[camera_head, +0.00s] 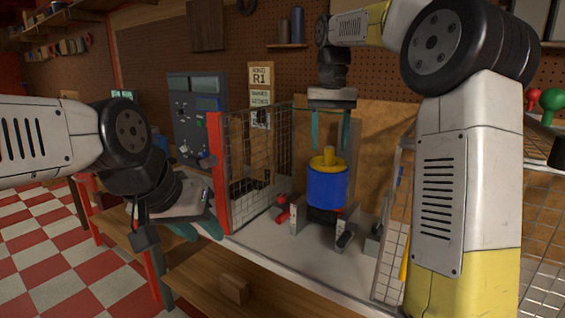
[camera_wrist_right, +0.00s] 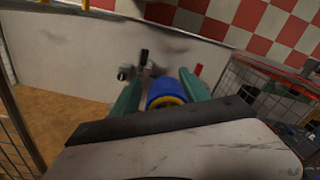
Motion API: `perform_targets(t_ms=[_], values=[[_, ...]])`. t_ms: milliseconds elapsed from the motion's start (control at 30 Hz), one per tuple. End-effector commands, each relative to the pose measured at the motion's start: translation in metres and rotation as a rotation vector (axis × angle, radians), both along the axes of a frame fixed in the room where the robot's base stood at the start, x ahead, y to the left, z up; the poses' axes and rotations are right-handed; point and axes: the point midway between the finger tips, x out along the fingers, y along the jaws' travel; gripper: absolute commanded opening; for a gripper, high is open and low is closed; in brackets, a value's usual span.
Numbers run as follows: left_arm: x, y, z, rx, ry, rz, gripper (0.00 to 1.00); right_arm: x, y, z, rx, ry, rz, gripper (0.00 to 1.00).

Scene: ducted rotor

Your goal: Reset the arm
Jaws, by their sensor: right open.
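My right arm comes in from the right in the head view. My right gripper (camera_head: 330,132) points down above a blue cylinder with a yellow top (camera_head: 327,186), its two teal fingers apart. In the right wrist view the fingers of my right gripper (camera_wrist_right: 168,88) stand on either side of the blue cylinder (camera_wrist_right: 163,90), which is partly hidden by the gripper body. The cylinder sits on a dark base inside the caged station. My left gripper (camera_head: 198,226) is at the left, outside the red-framed mesh panel, angled down to the right; its jaw gap is hard to see.
A red-framed mesh panel (camera_head: 256,170) stands left of the cylinder. Small clamps, one with a red handle (camera_head: 283,212) and one with a black handle (camera_head: 346,239), surround its base. A wooden block (camera_head: 234,288) lies on the front bench. A grey control panel (camera_head: 196,112) stands behind.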

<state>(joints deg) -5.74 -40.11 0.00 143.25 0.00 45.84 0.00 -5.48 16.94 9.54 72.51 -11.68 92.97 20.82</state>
Motion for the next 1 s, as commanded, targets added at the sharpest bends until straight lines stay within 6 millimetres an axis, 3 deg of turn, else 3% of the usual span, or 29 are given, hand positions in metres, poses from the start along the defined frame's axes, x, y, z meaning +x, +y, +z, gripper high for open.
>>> perform_targets(t_ms=[367, 567, 767, 1000], values=[[0.000, 0.000, 0.000, 0.000, 0.000, 0.000, 0.36, -0.027, -0.005, 0.004, 0.015, -0.062, 0.033, 0.54], [0.000, 0.000, 0.000, 0.000, 0.000, 0.000, 0.36, -0.053, -0.010, 0.005, 0.030, -0.120, 0.059, 0.54], [0.000, 0.000, 0.000, 0.000, 0.000, 0.000, 0.36, -0.095, -0.017, -0.002, 0.055, -0.209, 0.093, 0.54], [0.000, 0.000, 0.000, 0.000, 0.000, 0.000, 0.36, -0.174, -0.027, -0.039, 0.106, -0.388, 0.140, 0.54]])
